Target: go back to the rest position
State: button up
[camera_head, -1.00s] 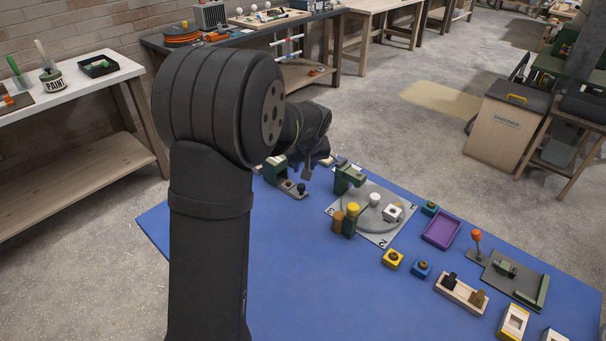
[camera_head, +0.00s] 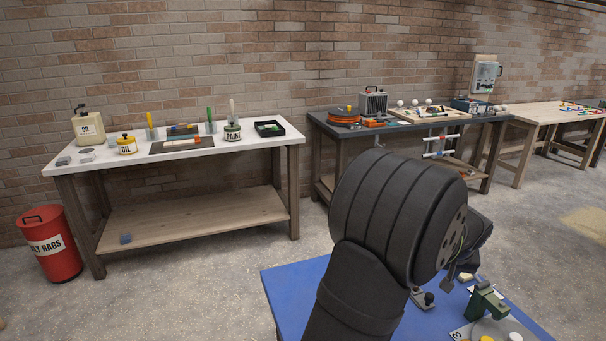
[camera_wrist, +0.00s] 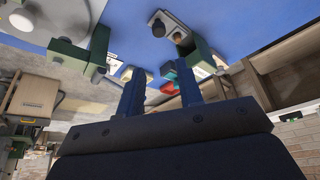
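In the wrist view, my gripper (camera_wrist: 159,85) shows two dark blue fingers standing apart, with a gap and nothing clearly held between them. Past the fingertips lie the blue table top (camera_wrist: 225,22) and several small fixtures. In the head view my large dark arm rises over the blue table (camera_head: 295,290) at the lower right. My gripper is hidden behind the arm there. A green fixture (camera_head: 486,303) stands on the table just right of the arm.
A white-topped bench (camera_head: 190,155) with oil cans, paint and a black tray stands at the left. A dark bench (camera_head: 350,132) is behind my arm. A red rag bin (camera_head: 50,245) stands on the floor far left. The floor between is clear.

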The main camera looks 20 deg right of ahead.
aim_at(430, 295)
jog(key=x, duration=1.5)
jog(key=shift+a, duration=0.1)
jog(key=shift+s, duration=0.1)
jog(key=v, duration=1.7)
jog(key=shift+r, duration=0.1)
jog(key=shift+x, duration=8.55)
